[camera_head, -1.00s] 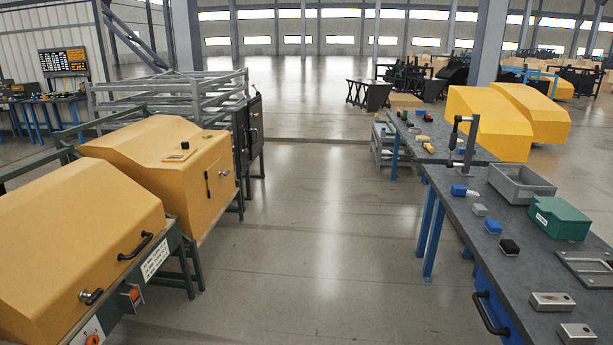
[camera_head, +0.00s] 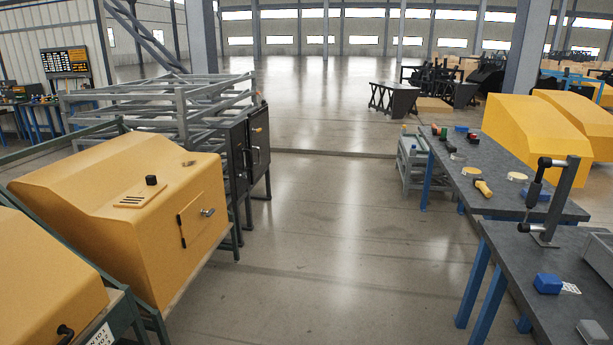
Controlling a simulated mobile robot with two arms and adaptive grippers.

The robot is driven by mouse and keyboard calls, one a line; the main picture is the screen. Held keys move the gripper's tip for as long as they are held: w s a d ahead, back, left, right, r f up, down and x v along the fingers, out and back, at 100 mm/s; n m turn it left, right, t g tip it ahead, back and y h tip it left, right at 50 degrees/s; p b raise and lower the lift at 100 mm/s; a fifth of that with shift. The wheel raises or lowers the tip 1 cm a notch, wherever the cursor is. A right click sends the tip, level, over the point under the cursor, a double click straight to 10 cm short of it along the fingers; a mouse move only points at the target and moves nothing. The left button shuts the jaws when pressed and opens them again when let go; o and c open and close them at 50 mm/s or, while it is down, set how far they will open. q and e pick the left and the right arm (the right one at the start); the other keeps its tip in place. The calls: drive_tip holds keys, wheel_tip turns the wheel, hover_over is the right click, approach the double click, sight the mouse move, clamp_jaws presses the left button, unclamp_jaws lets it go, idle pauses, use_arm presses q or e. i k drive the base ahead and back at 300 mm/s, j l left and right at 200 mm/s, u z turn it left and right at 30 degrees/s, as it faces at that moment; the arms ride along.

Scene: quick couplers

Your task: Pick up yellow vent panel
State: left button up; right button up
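A flat yellow panel with dark slots (camera_head: 133,201), which looks like the vent panel, lies on the sloping top of a yellow machine cover (camera_head: 95,185) at the left. A small black block or knob (camera_head: 151,180) sits at its far edge; I cannot tell whether it belongs to the panel. The cover's front face has a dark vertical handle (camera_head: 181,231) and a latch (camera_head: 207,212). Neither of my grippers is in view.
A second yellow cover (camera_head: 35,290) stands nearer at lower left. Grey racks (camera_head: 180,105) and a dark cabinet (camera_head: 245,150) stand behind. Workbenches (camera_head: 510,265) with tools and a blue block (camera_head: 547,284) line the right. The floor aisle (camera_head: 320,240) between is clear.

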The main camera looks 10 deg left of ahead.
sight(137, 197)
drive_tip(key=i+u, duration=0.35)
drive_tip(key=i+l+u, duration=0.1)
drive_tip(key=i+u, duration=0.25)
drive_tip(key=i, duration=0.15)
drive_tip(key=i+l+u, duration=0.65)
drive_tip(key=i, duration=0.15)
